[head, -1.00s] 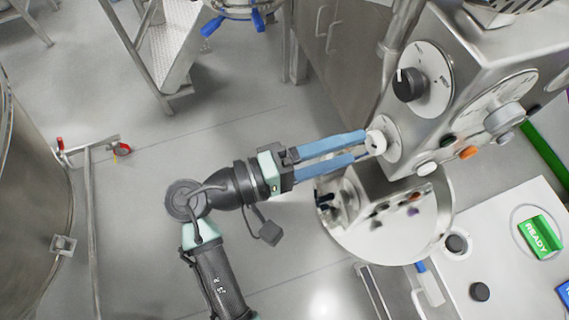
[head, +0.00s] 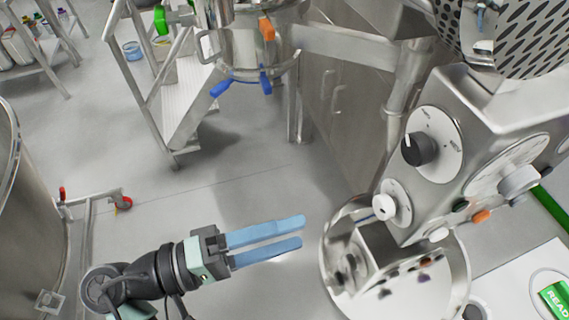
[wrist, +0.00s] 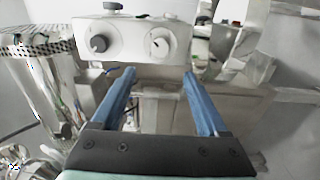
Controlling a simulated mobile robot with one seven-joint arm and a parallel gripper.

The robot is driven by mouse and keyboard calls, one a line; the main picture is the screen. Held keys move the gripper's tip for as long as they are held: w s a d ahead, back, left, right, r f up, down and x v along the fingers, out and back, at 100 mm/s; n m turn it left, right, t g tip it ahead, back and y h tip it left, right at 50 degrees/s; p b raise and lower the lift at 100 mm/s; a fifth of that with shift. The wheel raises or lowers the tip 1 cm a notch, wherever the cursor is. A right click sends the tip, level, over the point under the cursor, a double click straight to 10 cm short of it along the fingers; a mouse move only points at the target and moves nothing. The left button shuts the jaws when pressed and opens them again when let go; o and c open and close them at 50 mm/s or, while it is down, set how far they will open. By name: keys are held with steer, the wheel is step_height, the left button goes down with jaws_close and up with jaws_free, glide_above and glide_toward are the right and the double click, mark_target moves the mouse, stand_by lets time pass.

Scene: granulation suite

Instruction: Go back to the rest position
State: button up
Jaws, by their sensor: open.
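My gripper (head: 303,231) has two blue fingers and is open and empty in the head view. It points right, over the grey floor, with a clear gap to the control box (head: 478,170). The small white knob (head: 384,206) on that box stands to the right of the fingertips, not touched. In the wrist view my gripper (wrist: 158,72) also shows open, with nothing between the fingers. Ahead of it is the box front (wrist: 128,42) with a dark knob (wrist: 99,43) and a white knob (wrist: 158,45).
A steel vessel with blue handles (head: 250,50) and white steps (head: 185,95) stand at the back. A large steel tank (head: 25,200) and a frame with red casters (head: 123,203) are at left. The middle floor (head: 240,175) is clear.

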steer(key=w+d+r+t+y, duration=0.1)
steer(key=w+r+t+y, duration=0.55)
steer(key=w, duration=0.65)
steer(key=w+r+m+t+y, duration=0.2)
steer(key=w+r+t+y, duration=0.2)
steer(key=r, duration=0.7)
steer(key=s+r+m+t+y, duration=0.1)
steer(key=s+r+t+y, duration=0.2)
steer(key=r, duration=1)
steer(key=s+r+t+y, duration=0.3)
steer(key=s+r+t, duration=0.4)
steer(key=r, duration=0.6)
steer(key=shift+s+m+t, duration=0.35)
steer(key=shift+s+m, duration=0.05)
steer(key=shift+s, duration=0.7)
